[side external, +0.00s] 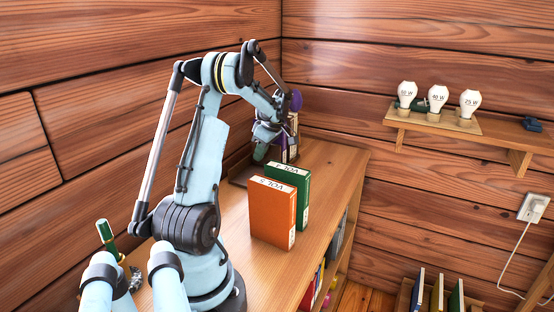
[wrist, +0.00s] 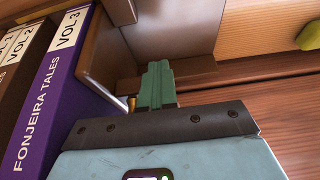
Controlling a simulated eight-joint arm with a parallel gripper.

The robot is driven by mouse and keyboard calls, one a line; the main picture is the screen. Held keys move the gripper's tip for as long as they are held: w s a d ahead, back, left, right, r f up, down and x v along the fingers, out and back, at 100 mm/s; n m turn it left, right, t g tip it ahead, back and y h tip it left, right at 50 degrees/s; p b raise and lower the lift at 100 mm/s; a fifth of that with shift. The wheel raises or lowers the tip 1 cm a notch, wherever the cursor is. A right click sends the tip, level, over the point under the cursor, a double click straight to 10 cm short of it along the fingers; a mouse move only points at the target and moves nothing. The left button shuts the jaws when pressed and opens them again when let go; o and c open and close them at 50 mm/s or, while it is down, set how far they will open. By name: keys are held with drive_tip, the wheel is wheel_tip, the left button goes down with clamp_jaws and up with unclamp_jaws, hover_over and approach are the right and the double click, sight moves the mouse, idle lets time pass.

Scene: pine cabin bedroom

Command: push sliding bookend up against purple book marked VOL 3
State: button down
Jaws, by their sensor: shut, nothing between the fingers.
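The purple book marked VOL 3 (wrist: 62,60) stands at the left of the wrist view, beside brown volumes (wrist: 14,50). In the side view part of the purple book (side external: 293,125) shows behind my gripper. A brown upright panel with a pale edge, which looks like the sliding bookend (wrist: 108,55), is just right of the purple book; I cannot tell if they touch. My gripper (wrist: 155,75) is shut and empty, its green fingers right of the panel. In the side view my gripper (side external: 264,148) is low at the shelf's far end and hides most of the bookend.
A green book (side external: 288,178) and an orange book (side external: 272,212) stand on the wooden shelf top (side external: 325,165), nearer the camera. Plank walls close in the left and back. A small wall shelf (side external: 425,122) holds bulbs at right. The shelf's right strip is clear.

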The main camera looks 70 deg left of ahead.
drive_tip(key=shift+w+a, duration=0.95)
drive_tip(key=shift+s+d, duration=0.1)
idle(0.4)
drive_tip(key=shift+s+d, duration=0.65)
wheel_tip(320, 180, up, 9)
idle(0.9)
drive_tip(key=shift+w, duration=0.1)
